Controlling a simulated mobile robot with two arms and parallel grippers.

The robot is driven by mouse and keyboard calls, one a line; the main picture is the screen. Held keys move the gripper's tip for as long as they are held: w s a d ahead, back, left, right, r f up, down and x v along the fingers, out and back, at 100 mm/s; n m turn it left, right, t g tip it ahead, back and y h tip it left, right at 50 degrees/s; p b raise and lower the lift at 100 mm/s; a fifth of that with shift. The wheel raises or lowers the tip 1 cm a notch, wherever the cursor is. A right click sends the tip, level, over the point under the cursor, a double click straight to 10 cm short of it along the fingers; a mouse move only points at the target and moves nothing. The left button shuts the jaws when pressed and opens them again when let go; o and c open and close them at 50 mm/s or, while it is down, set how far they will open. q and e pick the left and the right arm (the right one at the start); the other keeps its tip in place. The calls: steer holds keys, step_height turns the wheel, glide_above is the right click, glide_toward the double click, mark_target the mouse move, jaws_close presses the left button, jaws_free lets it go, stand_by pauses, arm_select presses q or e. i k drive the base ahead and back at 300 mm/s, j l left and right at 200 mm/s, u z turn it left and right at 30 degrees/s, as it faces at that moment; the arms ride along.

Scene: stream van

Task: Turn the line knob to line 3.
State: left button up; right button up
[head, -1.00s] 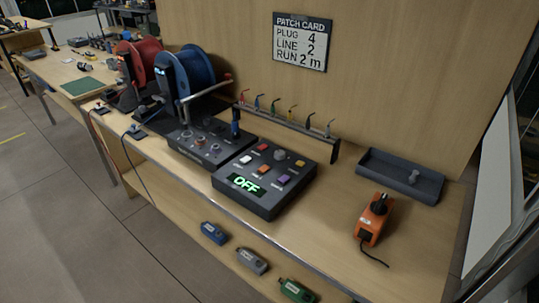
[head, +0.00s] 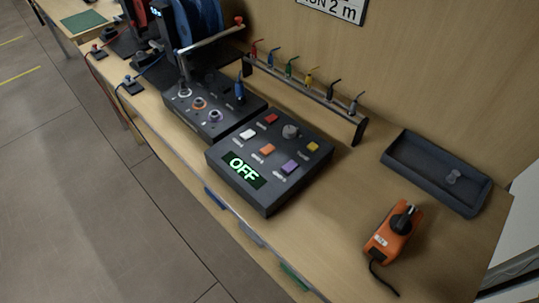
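A dark control box (head: 268,205) stands on the wooden bench with a lit display (head: 243,170) reading "OFF". A round grey knob (head: 290,131) sits near the back of its top, among red, white, orange, purple and yellow buttons. Its labels are too small to read, so I cannot tell whether it is the line knob or where it points. An orange handheld device (head: 393,233) at the right also carries a black knob (head: 404,219). Neither of my grippers is in view.
A box with ring sockets (head: 206,110) and a blue plug adjoins at left, before the cable reels (head: 197,25). A rack of coloured plugs (head: 305,85) stands behind. A dark tray (head: 436,172) lies at right. Bench between control box and orange device is clear.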

mark_target(289, 131)
steer(key=j+z, duration=0.2)
steer(key=z, duration=0.25)
steer(key=k+j+z, duration=0.15)
steer(key=z, duration=0.3)
steer(key=k+j+z, duration=0.15)
steer(key=z, duration=0.3)
